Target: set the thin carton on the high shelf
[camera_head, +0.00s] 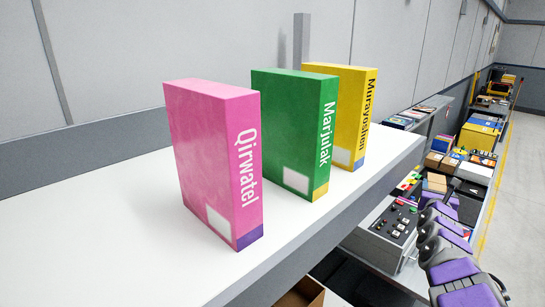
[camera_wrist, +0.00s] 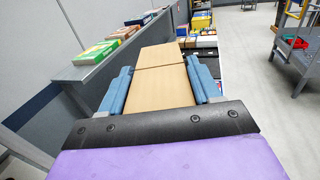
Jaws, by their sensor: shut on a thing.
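A plain light-brown thin carton (camera_wrist: 155,92) sits between the blue pads of my gripper (camera_wrist: 161,72) in the wrist view. The gripper is shut on it; a dark line crosses its far part. In the head view, a white high shelf (camera_head: 100,215) holds three upright cartons: pink (camera_head: 213,155), green (camera_head: 290,130) and yellow (camera_head: 340,110). My purple arm reaches away at the lower right, beyond the shelf's right edge. The held carton cannot be told for sure from other brown boxes there.
The shelf's left and front surface is bare. A grey wall (camera_head: 100,60) runs behind it. A control box with knobs (camera_head: 385,235) and lower shelving with many boxes lie to the right. In the wrist view, a grey ledge (camera_wrist: 85,72) with several flat-looking coloured boxes is at left.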

